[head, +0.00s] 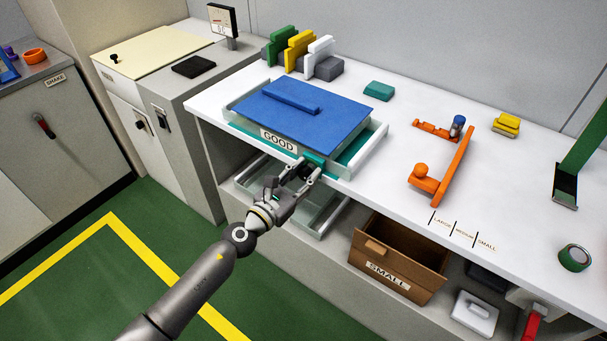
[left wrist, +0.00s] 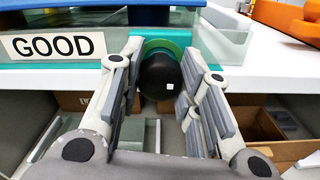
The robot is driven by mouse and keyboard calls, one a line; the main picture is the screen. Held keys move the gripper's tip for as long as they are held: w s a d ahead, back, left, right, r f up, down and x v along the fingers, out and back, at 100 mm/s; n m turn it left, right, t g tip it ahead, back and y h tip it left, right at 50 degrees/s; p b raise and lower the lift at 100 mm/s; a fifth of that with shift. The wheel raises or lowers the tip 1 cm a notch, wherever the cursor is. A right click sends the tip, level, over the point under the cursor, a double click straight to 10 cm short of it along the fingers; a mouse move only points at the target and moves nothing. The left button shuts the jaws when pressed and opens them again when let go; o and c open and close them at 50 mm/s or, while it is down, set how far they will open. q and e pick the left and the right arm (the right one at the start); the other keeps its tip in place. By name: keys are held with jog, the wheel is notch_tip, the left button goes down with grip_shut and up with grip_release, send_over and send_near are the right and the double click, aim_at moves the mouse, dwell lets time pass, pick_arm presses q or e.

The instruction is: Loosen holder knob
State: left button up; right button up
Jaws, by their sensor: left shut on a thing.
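A round black knob (left wrist: 160,77) with a small white square mark sits on a green round collar (left wrist: 163,46) at the front of the GOOD tray (head: 243,126). My left gripper (head: 305,170) reaches in from the front with one finger on each side of the knob and is shut on it. In the left wrist view the knob stands between the finger pads of the gripper (left wrist: 162,80). In the head view the fingers mostly hide the knob. My right gripper is not in view.
A blue lid (head: 300,118) covers most of the tray. An orange holder (head: 443,175) lies to the right on the white table. Below the tabletop are a clear open drawer (head: 322,215) and a brown box (head: 400,262) marked SMALL. The green floor in front is clear.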

pick_arm(q)
jog(key=shift+n, duration=0.3)
jog(key=n, duration=0.3)
jog(key=shift+r+n, duration=0.1)
jog(key=shift+n, duration=0.2)
jog(key=n+p, duration=0.1)
jog(key=n, duration=0.3)
jog(key=shift+n, duration=0.3)
jog(key=n+p, duration=0.1)
jog(key=n, duration=0.3)
jog(key=shift+a+n, duration=0.1)
jog(key=shift+n, duration=0.2)
jog(key=n+p, duration=0.1)
jog(key=n, duration=0.3)
jog(key=shift+w+r+n, duration=0.1)
jog(key=shift+n, duration=0.2)
jog(key=o, duration=1)
